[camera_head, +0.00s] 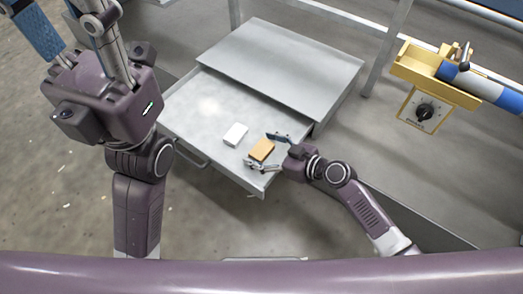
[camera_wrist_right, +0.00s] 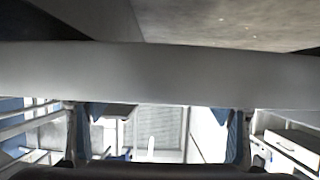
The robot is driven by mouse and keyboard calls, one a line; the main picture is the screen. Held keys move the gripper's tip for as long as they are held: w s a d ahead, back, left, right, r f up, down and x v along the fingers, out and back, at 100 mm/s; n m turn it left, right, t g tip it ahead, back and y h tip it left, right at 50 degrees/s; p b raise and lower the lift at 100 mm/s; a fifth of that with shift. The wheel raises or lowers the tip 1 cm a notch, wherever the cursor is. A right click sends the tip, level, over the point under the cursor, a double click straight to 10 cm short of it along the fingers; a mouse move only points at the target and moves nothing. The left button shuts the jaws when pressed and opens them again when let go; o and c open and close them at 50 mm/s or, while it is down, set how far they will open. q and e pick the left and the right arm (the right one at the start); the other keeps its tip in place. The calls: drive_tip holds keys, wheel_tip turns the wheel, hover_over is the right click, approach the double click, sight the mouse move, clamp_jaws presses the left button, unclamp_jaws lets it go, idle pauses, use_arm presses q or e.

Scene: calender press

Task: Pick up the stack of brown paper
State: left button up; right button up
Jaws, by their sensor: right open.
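The stack of brown paper (camera_head: 262,149) lies on the tray's grey surface (camera_head: 205,121) in the head view. My right gripper (camera_head: 270,150) is open at the stack's right side. One finger is beyond the stack and the other is on its near side; I cannot tell whether either touches it. In the right wrist view a grey band crosses the picture and I cannot make out the stack with certainty. My left gripper (camera_head: 72,30) is large at upper left, away from the stack. Its fingers stand apart, with tips cut off by the top edge.
A stack of white paper (camera_head: 235,134) lies left of the brown one. A raised grey plate (camera_head: 285,62) stands behind the tray. A handle (camera_head: 190,156) is on the tray's near left edge. A yellow bracket with a black dial (camera_head: 425,110) and a blue bar are at right.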

drive_tip(key=c, duration=1.1)
drive_tip(key=shift+o, duration=0.2)
drive_tip(key=shift+r, duration=0.1)
